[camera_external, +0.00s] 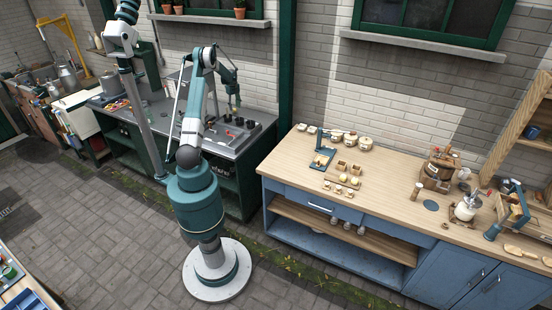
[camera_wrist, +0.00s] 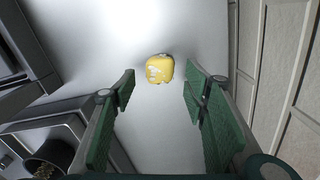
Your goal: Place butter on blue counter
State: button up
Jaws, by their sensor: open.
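A yellow block with pale marks, which looks like the butter (camera_wrist: 159,68), lies on a smooth light grey surface (camera_wrist: 160,25) in the wrist view. My gripper (camera_wrist: 158,92) is open, its green fingers spread to the left and right below the butter in the picture, with nothing between them. In the external view my gripper (camera_external: 233,103) hangs over the grey worktop (camera_external: 205,142) by the wall; I cannot make out the butter there. The blue counter (camera_external: 410,181) with a wooden top stands to the right.
The counter's left part holds a board with small items (camera_external: 343,180), a small blue-handled device (camera_external: 322,158) and several pots (camera_external: 350,139). A wooden churn (camera_external: 438,168) stands farther right. Dark fixtures (camera_external: 237,127) sit near my gripper.

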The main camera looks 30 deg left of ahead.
aim_at(235, 109)
jog(key=shift+f, duration=1.65)
jog(key=shift+c, duration=0.3)
jog(key=c, duration=1)
jog(key=shift+r, duration=0.1)
notch_tip(235, 109, up, 10)
jog(key=shift+f, duration=0.1)
jog(key=shift+d, duration=0.1)
jog(key=s+d+r+n+b, duration=0.1)
jog(key=s+d+n, duration=0.2)
jog(key=d, duration=1)
jog(key=s+d+r+n+b, duration=0.2)
jog(key=s+d+n, duration=0.2)
jog(key=d+n, duration=0.4)
jog(key=s+d+r+n+b, duration=0.2)
jog(key=d+n, duration=0.4)
jog(key=d, duration=1.1)
jog(key=shift+s+d+r, duration=0.25)
jog(key=shift+s+d, duration=0.15)
jog(key=shift+s, duration=0.25)
